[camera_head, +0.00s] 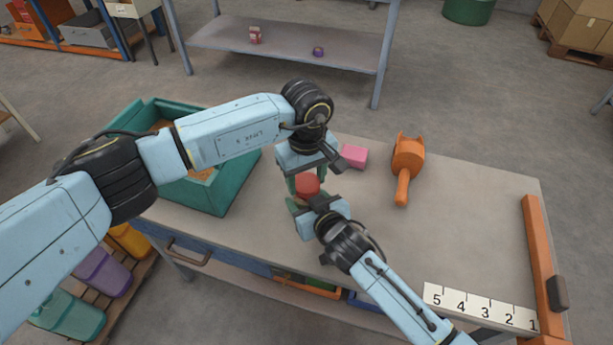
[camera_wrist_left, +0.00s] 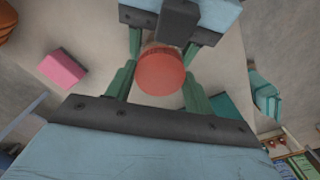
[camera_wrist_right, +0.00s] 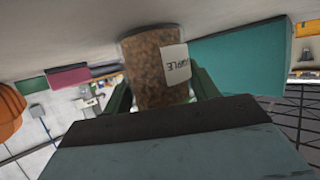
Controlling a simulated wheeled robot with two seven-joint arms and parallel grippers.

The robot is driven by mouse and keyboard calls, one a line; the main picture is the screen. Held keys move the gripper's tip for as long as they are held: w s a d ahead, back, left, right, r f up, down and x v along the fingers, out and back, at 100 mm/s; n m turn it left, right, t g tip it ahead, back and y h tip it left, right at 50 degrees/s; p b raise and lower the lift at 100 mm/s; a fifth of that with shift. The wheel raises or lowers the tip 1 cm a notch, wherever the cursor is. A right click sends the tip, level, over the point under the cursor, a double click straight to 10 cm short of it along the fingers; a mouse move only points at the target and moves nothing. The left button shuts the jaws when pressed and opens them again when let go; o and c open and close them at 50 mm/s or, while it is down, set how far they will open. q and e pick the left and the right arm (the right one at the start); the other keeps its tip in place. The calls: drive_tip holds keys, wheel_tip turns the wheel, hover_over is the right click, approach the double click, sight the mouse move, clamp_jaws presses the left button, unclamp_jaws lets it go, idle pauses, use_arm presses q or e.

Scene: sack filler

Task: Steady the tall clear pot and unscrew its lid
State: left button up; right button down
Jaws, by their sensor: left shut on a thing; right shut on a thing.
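The tall clear pot (camera_wrist_right: 158,62) is filled with brown grains and has a white label (camera_wrist_right: 175,64). It stands upright on the bench; the right wrist view shows it upside down. Its round red lid (camera_head: 307,184) is on top and also shows in the left wrist view (camera_wrist_left: 160,72). My left gripper (camera_head: 304,180) points down from above, its green fingers shut on the lid's sides. My right gripper (camera_head: 312,205) comes in level from the front, its fingers shut around the pot's body. In the head view the grippers and lid hide most of the pot.
A teal bin (camera_head: 235,190) with brown contents stands left of the pot. A pink block (camera_head: 354,156) and an orange scoop-like tool (camera_head: 407,160) lie behind and right. A numbered strip (camera_head: 480,308) and orange rail (camera_head: 541,260) are at right. The bench's right middle is clear.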

use_arm(q)
drive_tip(key=n, duration=0.4)
drive_tip(key=shift+n, duration=0.3)
drive_tip(key=shift+c, duration=0.3)
drive_tip(key=n, duration=0.5)
drive_tip(key=shift+n, duration=0.3)
drive_tip(key=o, duration=1.1)
drive_tip(key=shift+r, duration=0.1)
